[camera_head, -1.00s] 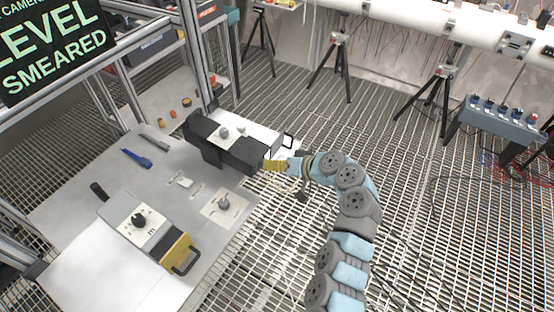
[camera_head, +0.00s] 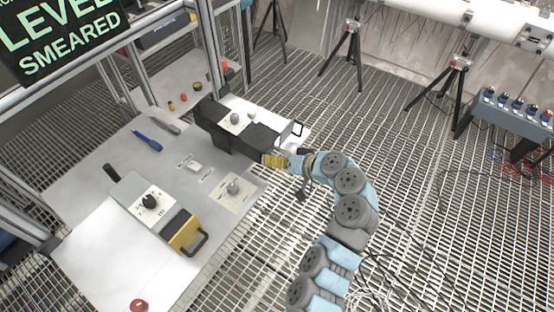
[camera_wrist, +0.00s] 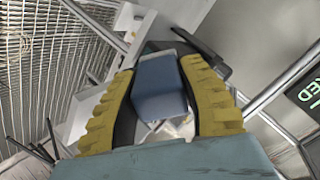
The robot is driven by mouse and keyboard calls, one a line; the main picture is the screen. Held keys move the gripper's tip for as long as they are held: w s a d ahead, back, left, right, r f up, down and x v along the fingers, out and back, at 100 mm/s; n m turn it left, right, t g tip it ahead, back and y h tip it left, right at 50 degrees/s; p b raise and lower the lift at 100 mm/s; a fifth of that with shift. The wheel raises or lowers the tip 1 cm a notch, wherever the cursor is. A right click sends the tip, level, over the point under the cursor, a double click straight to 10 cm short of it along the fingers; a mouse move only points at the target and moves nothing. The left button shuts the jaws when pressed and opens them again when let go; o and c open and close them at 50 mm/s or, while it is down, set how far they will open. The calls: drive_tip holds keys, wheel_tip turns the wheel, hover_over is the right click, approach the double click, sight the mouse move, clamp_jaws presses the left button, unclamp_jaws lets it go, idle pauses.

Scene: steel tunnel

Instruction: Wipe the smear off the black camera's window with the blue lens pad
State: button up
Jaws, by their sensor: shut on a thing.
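The black camera (camera_head: 232,138) lies on the grey table, a long dark body beside a white housing with a knob. My gripper (camera_head: 284,161) is at its right end, very close to it; I cannot tell whether they touch. In the wrist view my gripper (camera_wrist: 163,105) has its yellow ribbed fingers shut on a blue-grey block, the blue lens pad (camera_wrist: 160,85). A dark shape lies just beyond the pad. The camera's window and any smear on it are hidden from both views.
A white and yellow device (camera_head: 150,202) with a handle stands at the table's front. A blue tool (camera_head: 148,141) lies behind it. A sign (camera_head: 70,38) reads "LEVEL SMEARED". Metal frame posts rise at the left; open grating floor (camera_head: 390,160) lies right.

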drive_tip(key=shift+r, duration=0.3)
drive_tip(key=shift+w+d+f+b, duration=0.2)
drive_tip(key=shift+w+d+b, duration=0.15)
drive_tip(key=shift+w+b, duration=0.25)
drive_tip(key=shift+w+d+r+b, duration=0.15)
drive_tip(key=shift+w+d+b, duration=0.45)
drive_tip(key=shift+w+b, duration=0.25)
drive_tip(key=w+d+b, duration=0.1)
drive_tip(key=w+b, duration=0.1)
drive_tip(key=b, duration=0.1)
drive_tip(key=shift+w+d, duration=0.35)
drive_tip(key=shift+w, duration=0.05)
drive_tip(key=shift+r, duration=0.1)
